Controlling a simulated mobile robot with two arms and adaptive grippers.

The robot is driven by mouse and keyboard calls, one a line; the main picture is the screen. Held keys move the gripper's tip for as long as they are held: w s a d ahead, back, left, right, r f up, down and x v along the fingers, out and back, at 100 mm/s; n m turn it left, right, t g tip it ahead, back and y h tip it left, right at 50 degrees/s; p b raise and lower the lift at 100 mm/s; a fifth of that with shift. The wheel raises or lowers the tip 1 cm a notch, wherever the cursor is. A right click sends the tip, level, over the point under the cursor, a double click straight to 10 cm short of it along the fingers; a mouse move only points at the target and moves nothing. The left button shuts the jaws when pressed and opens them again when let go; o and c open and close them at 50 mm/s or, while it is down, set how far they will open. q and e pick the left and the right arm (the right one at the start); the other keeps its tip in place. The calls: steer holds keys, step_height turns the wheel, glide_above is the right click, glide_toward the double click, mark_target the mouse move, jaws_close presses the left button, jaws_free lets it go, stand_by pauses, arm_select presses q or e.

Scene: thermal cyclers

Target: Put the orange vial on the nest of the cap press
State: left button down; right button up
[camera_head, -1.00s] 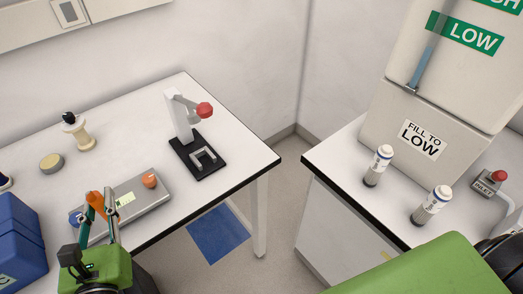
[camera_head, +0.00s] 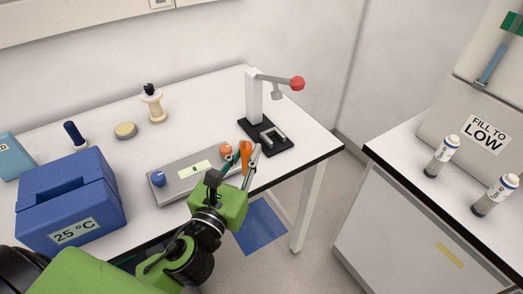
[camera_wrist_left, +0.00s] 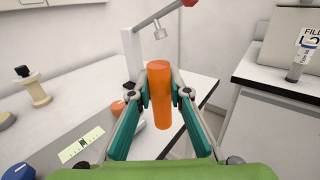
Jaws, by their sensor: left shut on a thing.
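My left gripper (camera_head: 244,156) is shut on the orange vial (camera_head: 245,155), which also shows upright between the fingers in the left wrist view (camera_wrist_left: 161,100). The cap press (camera_head: 254,97) stands at the table's back right, with a white column, a lever with a red knob and a black base. My right gripper is not in view.
A grey device (camera_head: 190,178) with a display, a blue knob and an orange knob lies left of the gripper. A blue 25 °C box (camera_head: 70,205) stands at the left. Two white-capped vials (camera_head: 442,156) stand on the right counter, across a floor gap.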

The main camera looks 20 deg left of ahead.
mark_target(247, 158)
arm_select(q)
steer(key=f+b, duration=0.1)
steer(key=w+f+b, duration=0.1)
steer(key=f+b, duration=0.1)
steer(key=shift+w+a+f, duration=0.1)
steer(key=shift+w+a, duration=0.25)
steer(key=shift+w+d+f+b, duration=0.15)
steer(key=shift+w+f, duration=0.6)
steer(key=shift+w, duration=2.55)
steer(key=shift+w+f+b, duration=0.15)
steer(key=shift+w+f, duration=0.6)
steer(key=shift+w, duration=2.55)
steer(key=shift+w+d+f+b, duration=0.15)
steer(key=shift+w+f, duration=0.6)
steer(key=shift+w, duration=2.55)
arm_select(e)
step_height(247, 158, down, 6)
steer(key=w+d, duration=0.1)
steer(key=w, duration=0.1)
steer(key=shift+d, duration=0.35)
arm_select(q)
steer(key=shift+a, duration=0.1)
steer(key=shift+f, duration=0.2)
steer(key=c, duration=1.9)
jaws_free()
steer(key=shift+r, duration=0.1)
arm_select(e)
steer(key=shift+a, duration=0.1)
